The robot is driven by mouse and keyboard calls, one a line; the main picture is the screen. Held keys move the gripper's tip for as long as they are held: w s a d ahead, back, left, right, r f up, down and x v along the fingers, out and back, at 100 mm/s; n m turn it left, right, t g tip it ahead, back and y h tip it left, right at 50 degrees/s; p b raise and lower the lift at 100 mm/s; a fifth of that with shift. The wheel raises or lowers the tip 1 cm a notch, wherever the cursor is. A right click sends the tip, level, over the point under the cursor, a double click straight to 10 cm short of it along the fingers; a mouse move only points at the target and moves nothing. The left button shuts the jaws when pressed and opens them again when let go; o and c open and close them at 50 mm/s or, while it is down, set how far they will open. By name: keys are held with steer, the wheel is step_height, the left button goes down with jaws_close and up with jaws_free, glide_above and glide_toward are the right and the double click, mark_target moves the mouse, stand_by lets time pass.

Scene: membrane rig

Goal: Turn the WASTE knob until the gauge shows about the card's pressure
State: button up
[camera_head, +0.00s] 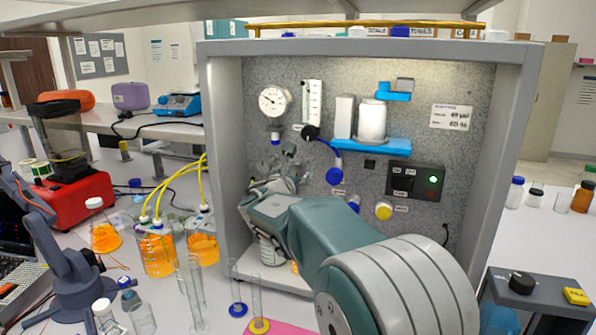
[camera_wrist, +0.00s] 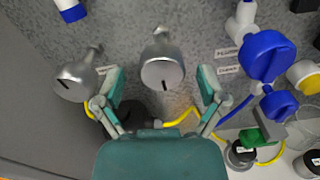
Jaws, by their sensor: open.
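The round white gauge (camera_head: 274,101) is at the upper left of the speckled panel; its needle reading is too small to tell. The white card (camera_head: 452,117) is at the upper right, its figures blurred. In the wrist view, a silver knob (camera_wrist: 162,72) with a dark mark on its face stands between the fingertips of my open gripper (camera_wrist: 161,80), with gaps on both sides. A second silver knob (camera_wrist: 75,82) is to the left, outside the fingers. I cannot read which label says WASTE. In the head view my gripper (camera_head: 281,172) is at the panel's lower left and hides the knobs partly.
Blue valve handles (camera_wrist: 267,56) stand right of my gripper. Yellow tubing (camera_wrist: 180,120) runs below the fingers. The cabinet's left wall (camera_head: 222,165) is close to my arm. Flasks of orange liquid (camera_head: 157,252) and tall glass cylinders (camera_head: 190,290) stand on the bench.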

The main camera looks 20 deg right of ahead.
steer(key=shift+x, duration=0.9)
steer(key=shift+s, duration=0.1)
steer(key=c, duration=1.2)
steer(key=shift+o, duration=0.2)
steer(key=shift+m, duration=0.4)
steer(key=m, duration=0.5)
steer(key=shift+m, duration=0.4)
steer(key=m, duration=0.5)
steer(key=shift+m, duration=0.4)
